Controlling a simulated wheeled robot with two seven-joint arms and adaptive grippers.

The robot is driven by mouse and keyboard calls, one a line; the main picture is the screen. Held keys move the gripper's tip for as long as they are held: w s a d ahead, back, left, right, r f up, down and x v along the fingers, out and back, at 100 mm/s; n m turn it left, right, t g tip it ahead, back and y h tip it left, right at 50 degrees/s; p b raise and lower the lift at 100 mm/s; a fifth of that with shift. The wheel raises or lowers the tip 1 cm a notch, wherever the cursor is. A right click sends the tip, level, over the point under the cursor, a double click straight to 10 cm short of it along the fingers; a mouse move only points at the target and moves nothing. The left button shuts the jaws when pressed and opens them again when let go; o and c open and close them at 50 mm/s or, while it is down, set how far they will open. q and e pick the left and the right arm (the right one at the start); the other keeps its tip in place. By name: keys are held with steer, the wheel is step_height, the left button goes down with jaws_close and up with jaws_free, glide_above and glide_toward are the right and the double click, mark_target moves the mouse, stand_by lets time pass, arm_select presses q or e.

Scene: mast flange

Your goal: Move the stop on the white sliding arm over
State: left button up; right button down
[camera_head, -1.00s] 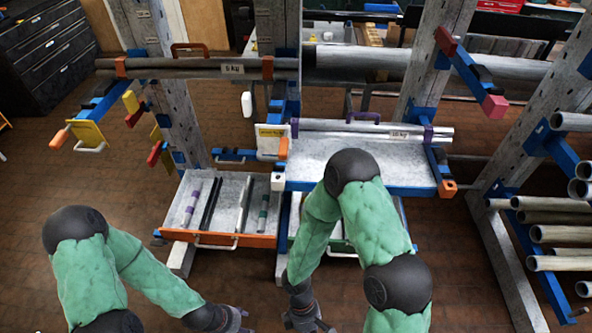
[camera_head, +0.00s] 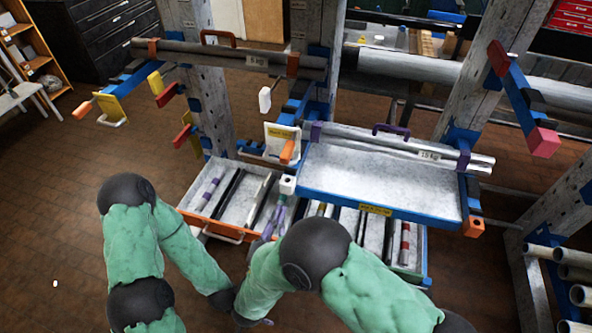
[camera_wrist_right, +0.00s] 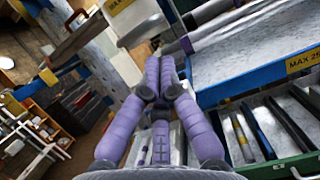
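A white block-shaped stop (camera_head: 287,184) sits at the front end of an arm of the rack, by the left front corner of the blue-edged tray. My right gripper (camera_head: 283,204) points up just below this stop in the head view; my elbow hides part of it. In the right wrist view its purple fingers (camera_wrist_right: 159,62) lie together at the tips, with nothing clearly held between them. I cannot tell whether they touch the stop. My left gripper is hidden behind my right forearm; only its dark wrist (camera_head: 222,300) shows.
The blue-edged tray (camera_head: 380,178) stands right of the stop, with a pipe behind it. An orange-fronted drawer (camera_head: 215,228) with bars is below left. A white plate with a yellow label (camera_head: 283,142) stands above the stop.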

steer(key=b, duration=0.2)
glide_toward(292, 141)
steer(key=shift+w+d+f, duration=0.9)
steer(key=shift+w+f, duration=0.35)
steer(key=shift+w, duration=1.05)
steer(key=shift+r+p, duration=0.15)
steer(key=shift+p, duration=0.15)
